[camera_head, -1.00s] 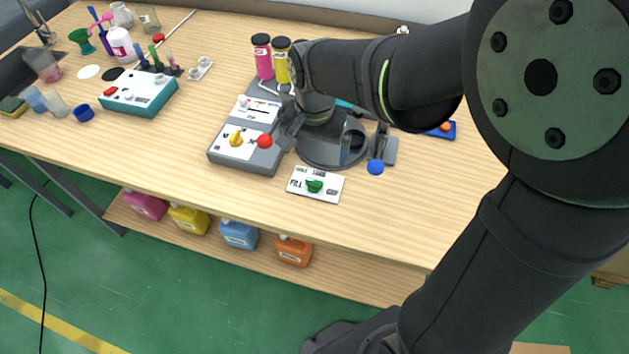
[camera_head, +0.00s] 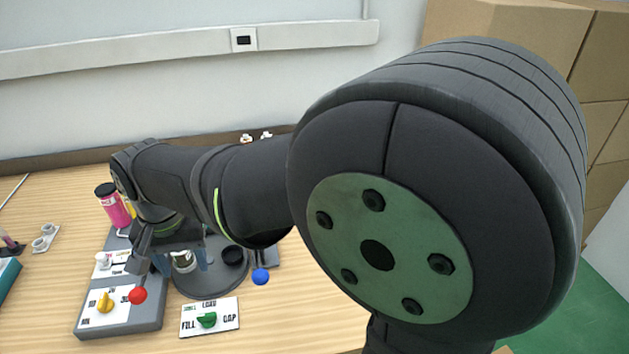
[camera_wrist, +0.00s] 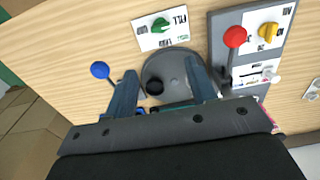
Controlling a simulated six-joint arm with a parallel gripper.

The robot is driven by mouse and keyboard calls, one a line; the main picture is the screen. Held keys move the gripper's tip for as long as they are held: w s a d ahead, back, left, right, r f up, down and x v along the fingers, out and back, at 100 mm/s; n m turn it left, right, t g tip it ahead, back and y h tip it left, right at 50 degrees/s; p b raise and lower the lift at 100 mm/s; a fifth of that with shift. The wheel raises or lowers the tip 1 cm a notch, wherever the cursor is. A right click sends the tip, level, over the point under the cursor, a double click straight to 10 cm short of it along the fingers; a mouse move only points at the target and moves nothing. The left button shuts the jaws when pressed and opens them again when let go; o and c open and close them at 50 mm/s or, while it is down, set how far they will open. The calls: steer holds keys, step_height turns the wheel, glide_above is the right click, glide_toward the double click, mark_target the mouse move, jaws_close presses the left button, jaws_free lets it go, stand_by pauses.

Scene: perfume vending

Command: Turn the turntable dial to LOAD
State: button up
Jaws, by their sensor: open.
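The turntable dial (camera_head: 207,320) is a green knob on a white plate (camera_head: 231,311) marked FILL, LOAD and CAP, at the table's front. In the wrist view the dial (camera_wrist: 160,25) shows at the top; which label it points to I cannot tell. The dark grey round turntable (camera_head: 211,289) lies just behind the plate. My gripper (camera_wrist: 161,66) is open, its two fingers apart over the turntable, not touching the dial. In the head view my arm hides part of the gripper and turntable.
A grey control box left of the plate carries a yellow knob (camera_head: 105,302) and a red ball lever (camera_head: 138,295). A blue ball lever (camera_head: 260,277) stands right of the turntable. A black round piece (camera_wrist: 155,87) sits on the turntable. Pink bottle (camera_head: 112,208) stands behind.

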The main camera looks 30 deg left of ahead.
steer(key=c, duration=0.3)
steer(key=n+t+h, duration=0.3)
steer(key=n, duration=1.5)
glide_toward(205, 315)
steer(key=x, duration=0.8)
steer(key=shift+w+f, duration=0.1)
steer(key=shift+f, duration=0.15)
steer(key=shift+c, duration=0.4)
jaws_close()
